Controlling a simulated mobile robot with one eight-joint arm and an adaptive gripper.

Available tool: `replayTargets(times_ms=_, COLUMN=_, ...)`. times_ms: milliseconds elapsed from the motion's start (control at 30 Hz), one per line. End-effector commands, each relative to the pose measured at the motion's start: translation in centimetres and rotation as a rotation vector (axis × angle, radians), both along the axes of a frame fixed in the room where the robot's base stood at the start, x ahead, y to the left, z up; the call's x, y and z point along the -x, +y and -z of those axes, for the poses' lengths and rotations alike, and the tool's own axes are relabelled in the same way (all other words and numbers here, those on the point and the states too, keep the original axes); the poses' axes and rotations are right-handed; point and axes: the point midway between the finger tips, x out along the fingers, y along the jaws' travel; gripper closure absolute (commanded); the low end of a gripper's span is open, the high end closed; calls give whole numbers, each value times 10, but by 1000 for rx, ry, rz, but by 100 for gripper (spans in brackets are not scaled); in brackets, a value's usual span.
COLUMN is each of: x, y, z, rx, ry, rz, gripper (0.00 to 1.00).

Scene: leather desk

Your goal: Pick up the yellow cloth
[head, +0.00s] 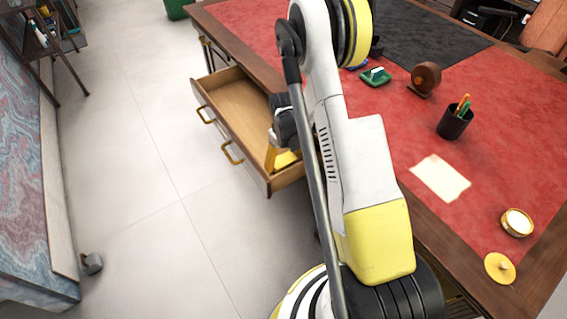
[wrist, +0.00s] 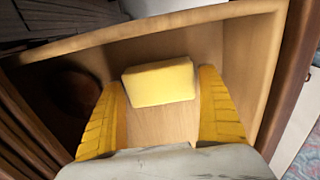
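The yellow cloth (wrist: 160,83) lies on the wooden floor of an open desk drawer and looks like a thick, folded block. In the wrist view my gripper (wrist: 162,76) is open, with one yellow finger on each side of the cloth and a visible gap to each. The fingers reach down into the drawer (head: 238,103). In the head view a bit of the cloth (head: 286,159) shows at the drawer's near end, and my arm hides the rest.
The drawer walls stand close around my fingers. A dark round shape (wrist: 80,95) is at the left in the drawer, unclear. Floor left of the drawer is free.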

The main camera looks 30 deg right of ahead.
Motion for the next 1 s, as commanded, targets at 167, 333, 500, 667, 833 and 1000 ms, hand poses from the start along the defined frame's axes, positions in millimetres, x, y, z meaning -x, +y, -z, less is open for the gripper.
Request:
replayTargets(times_ms=167, x=0, y=0, z=0, rx=0, ry=0, rz=0, gripper=51)
replayTargets(times_ms=333, x=0, y=0, z=0, rx=0, ry=0, rz=0, gripper=56)
replayTargets(times_ms=500, x=0, y=0, z=-5, rx=0, ry=0, rz=0, gripper=56)
replayTargets(times_ms=667, x=0, y=0, z=-34, rx=0, ry=0, rz=0, gripper=56)
replayTargets(times_ms=833, x=0, y=0, z=-71, rx=0, ry=0, rz=0, gripper=56)
replayTargets(times_ms=1000, x=0, y=0, z=-95, rx=0, ry=0, rz=0, gripper=56)
